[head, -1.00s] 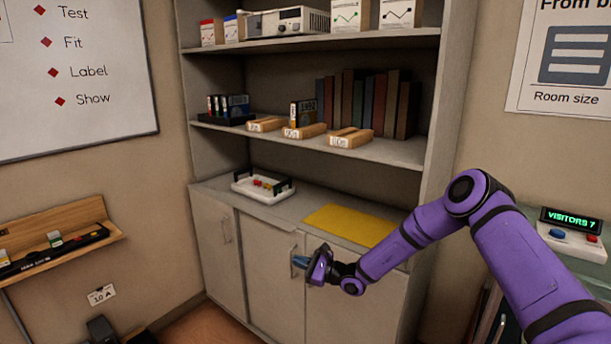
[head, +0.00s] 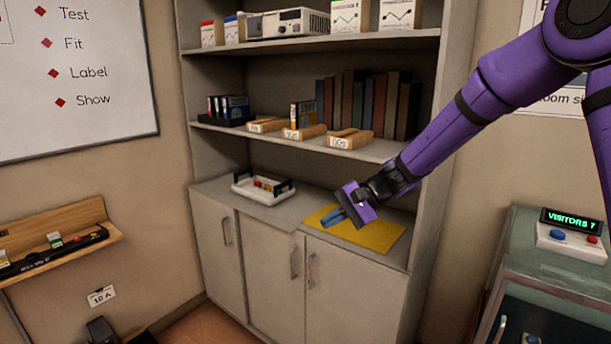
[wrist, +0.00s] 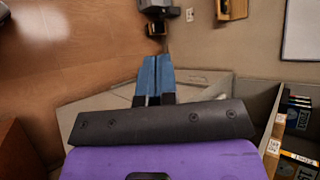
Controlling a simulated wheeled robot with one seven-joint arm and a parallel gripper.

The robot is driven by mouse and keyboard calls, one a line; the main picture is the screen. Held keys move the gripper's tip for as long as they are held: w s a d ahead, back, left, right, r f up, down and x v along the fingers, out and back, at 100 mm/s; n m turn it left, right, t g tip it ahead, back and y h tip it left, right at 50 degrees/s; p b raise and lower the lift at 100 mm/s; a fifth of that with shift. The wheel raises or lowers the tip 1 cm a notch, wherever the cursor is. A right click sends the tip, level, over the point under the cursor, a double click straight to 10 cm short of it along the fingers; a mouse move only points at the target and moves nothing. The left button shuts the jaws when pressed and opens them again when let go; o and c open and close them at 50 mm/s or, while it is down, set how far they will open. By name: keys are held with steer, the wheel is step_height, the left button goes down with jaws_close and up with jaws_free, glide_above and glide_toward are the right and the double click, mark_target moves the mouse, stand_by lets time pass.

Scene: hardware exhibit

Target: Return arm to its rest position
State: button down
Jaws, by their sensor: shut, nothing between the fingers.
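My purple arm (head: 470,100) reaches in from the upper right in the head view. My gripper (head: 331,217) is shut and empty, and it appears in front of the yellow mat on the cabinet top. Its blue fingers (wrist: 155,78) are together in the wrist view, with nothing between them. The wrist view looks past the fingers toward the cabinet top and the wooden floor.
The yellow mat (head: 385,238) lies bare beside a white tray (head: 250,193) with small coloured parts. The shelf above (head: 385,149) holds wooden blocks, books and cartridges. A counter box reading VISITORS 7 (head: 570,240) stands on a cabinet at right. A wall ledge (head: 85,222) is at left.

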steer(key=s+d+r+n+t+h, duration=0.1)
steer(key=s+d+r+t+h, duration=0.1)
steer(key=s+d, duration=0.6)
steer(key=s+d+r+n+t+h, duration=0.1)
steer(key=s+d+r+h, duration=0.4)
steer(key=s, duration=0.8)
steer(key=s+d+r+n+t+h, duration=0.2)
steer(key=s+d+r, duration=0.4)
steer(key=s+d, duration=0.4)
steer(key=shift+s+d+r+t+h, duration=0.2)
steer(key=shift+d+r+t+h, duration=0.3)
steer(key=shift+d+h, duration=0.55)
